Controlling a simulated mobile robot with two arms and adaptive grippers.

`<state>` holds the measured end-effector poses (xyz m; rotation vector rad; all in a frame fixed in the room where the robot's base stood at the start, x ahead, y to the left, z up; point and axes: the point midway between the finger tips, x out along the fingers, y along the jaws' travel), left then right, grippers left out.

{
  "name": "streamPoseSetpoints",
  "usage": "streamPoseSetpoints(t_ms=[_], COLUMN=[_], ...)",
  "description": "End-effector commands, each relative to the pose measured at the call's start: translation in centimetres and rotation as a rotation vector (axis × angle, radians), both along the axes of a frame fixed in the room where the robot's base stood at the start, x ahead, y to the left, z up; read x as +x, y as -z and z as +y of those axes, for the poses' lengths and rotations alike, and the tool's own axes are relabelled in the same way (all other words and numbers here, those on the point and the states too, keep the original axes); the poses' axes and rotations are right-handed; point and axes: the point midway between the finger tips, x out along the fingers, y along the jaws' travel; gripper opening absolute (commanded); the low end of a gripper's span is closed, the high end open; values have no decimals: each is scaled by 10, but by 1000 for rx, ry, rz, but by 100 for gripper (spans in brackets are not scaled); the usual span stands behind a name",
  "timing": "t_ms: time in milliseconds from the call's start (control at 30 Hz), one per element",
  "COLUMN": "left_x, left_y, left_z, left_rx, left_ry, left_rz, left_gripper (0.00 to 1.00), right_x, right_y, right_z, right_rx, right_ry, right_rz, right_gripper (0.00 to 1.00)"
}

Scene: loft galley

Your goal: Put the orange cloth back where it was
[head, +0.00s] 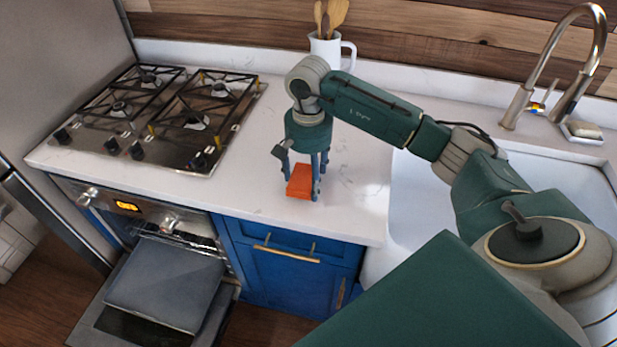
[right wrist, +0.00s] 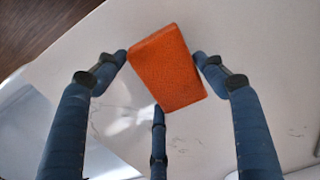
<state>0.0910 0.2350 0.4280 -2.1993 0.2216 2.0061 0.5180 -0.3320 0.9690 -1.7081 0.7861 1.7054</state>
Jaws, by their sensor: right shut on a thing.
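The orange cloth (head: 299,182) is a small folded block near the front edge of the white counter, between the stove and the sink. My right gripper (head: 303,185) comes down over it from above and is shut on it. In the right wrist view, the cloth (right wrist: 167,68) sits between the blue fingers of my right gripper (right wrist: 163,66), with a third finger below it. I cannot tell whether the cloth touches the counter or hangs just above it. My left gripper is not in view.
A gas stove (head: 165,112) is at the left, above an oven with its door open (head: 165,283). A white sink (head: 420,190) with a tall tap (head: 560,65) is at the right. A white jug of wooden utensils (head: 328,50) stands behind. Bare counter (head: 245,180) lies left of the cloth.

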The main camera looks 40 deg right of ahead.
Motion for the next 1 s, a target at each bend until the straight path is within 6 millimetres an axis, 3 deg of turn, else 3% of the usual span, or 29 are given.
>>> streamPoseSetpoints(t_ms=[100, 467, 500, 567, 1000], left_x=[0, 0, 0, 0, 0], left_y=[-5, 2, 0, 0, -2], left_z=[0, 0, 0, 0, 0], left_rx=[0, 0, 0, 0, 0], left_ry=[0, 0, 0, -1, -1], left_rz=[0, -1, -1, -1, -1], left_gripper=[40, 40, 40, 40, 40], right_x=[-1, 0, 0, 0, 1], right_y=[12, 18, 16, 16, 9], right_z=[0, 0, 0, 0, 0], right_rx=[-1, -2, -1, -1, 0], right_ry=[-1, -1, -1, -1, -1], right_rz=[1, -1, -1, -1, -3], right_gripper=[49, 49, 76, 88, 89])
